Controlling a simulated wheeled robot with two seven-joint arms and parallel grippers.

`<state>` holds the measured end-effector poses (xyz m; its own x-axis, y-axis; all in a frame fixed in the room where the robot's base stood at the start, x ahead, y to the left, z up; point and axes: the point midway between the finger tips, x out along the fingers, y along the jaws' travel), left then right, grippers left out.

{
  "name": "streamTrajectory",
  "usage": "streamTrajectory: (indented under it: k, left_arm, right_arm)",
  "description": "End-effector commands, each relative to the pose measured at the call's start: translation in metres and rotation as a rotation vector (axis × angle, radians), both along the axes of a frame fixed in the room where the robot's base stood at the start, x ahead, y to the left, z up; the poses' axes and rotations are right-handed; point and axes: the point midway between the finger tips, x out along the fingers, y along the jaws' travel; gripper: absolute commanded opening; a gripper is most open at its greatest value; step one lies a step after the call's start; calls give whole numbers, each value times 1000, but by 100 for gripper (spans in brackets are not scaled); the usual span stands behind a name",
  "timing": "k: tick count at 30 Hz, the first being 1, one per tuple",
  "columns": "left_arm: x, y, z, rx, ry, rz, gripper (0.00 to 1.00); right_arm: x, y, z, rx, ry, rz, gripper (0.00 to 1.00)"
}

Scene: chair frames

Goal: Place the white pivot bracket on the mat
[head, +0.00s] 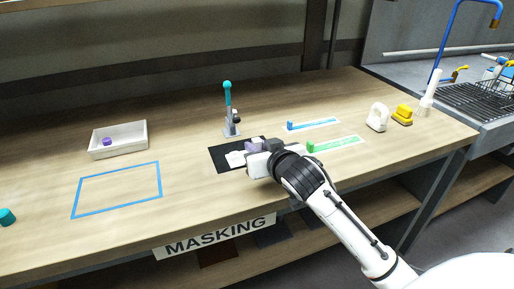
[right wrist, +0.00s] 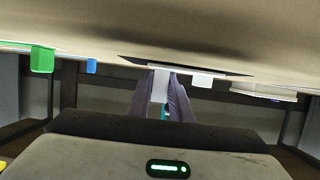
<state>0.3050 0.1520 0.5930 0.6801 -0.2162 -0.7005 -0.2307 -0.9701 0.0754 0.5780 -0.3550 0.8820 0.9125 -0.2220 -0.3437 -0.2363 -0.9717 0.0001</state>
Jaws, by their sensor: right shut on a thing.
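The black mat (head: 221,158) lies on the bench near the middle of the head view. My right gripper (head: 250,146) reaches over the mat's right part, with its purple-grey fingers low. In the right wrist view, which shows the bench upside down, the fingers (right wrist: 162,96) are shut on a white piece (right wrist: 160,82), which looks like the white pivot bracket. It overlaps the dark mat edge there; I cannot tell whether it touches the mat. A second white part (head: 235,159) sits on the mat to the left, also seen in the wrist view (right wrist: 202,80). My left gripper is out of view.
A teal-topped stand (head: 229,112) rises just behind the mat. Green (head: 337,145) and blue (head: 311,125) marked strips lie to the right. A white tray (head: 119,149) and an empty blue taped rectangle (head: 117,190) lie left. White and yellow (head: 402,115) items stand far right.

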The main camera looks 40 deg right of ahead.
Motion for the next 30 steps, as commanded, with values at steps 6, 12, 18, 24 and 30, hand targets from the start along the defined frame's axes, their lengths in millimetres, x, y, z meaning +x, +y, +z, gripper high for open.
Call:
streamTrajectory:
  k: [6,12,18,24,30]
  left_arm:
    - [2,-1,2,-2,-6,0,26]
    - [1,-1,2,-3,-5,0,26]
    - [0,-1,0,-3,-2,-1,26]
    - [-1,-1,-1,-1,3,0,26]
    - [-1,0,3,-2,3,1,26]
  right_arm:
    - [0,0,-1,0,-2,0,0]
    - [0,0,-2,1,-1,0,38]
    - [0,0,-2,0,-1,0,38]
    - [-6,2,4,1,-1,1,38]
    - [-41,11,17,2,-1,1,38]
